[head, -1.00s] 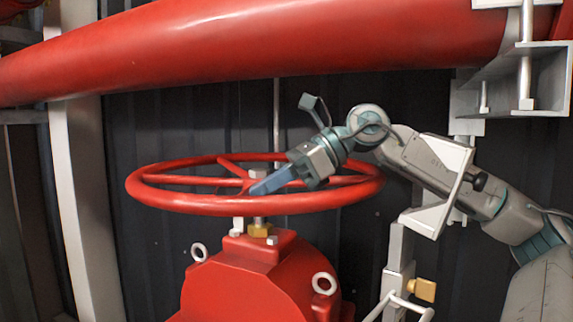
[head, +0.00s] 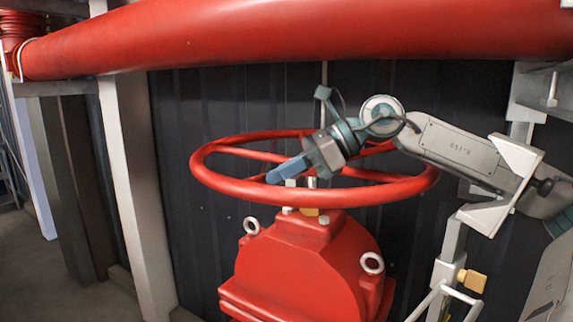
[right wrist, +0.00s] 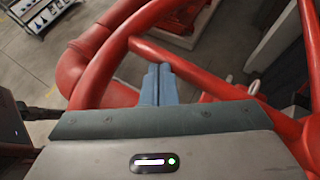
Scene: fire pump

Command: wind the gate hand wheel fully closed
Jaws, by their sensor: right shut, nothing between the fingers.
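The red gate hand wheel (head: 215,180) lies roughly flat on its stem above a red valve body (head: 290,265). My right gripper (head: 276,176) is shut and empty. In the head view its blue fingers slant down to the left across the wheel's opening, left of the hub, and hide part of the spokes. In the right wrist view the closed fingers (right wrist: 159,72) lie side by side near a red spoke (right wrist: 185,68), inside the curved rim (right wrist: 107,52). I cannot tell whether they touch the wheel. My left gripper is not in view.
A thick red pipe (head: 300,40) runs across above the wheel. A pale post (head: 135,190) stands at left before a dark ribbed wall (head: 185,110). A grey metal stand (head: 448,245) with a yellow knob is at right. Open floor (head: 40,270) shows at lower left.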

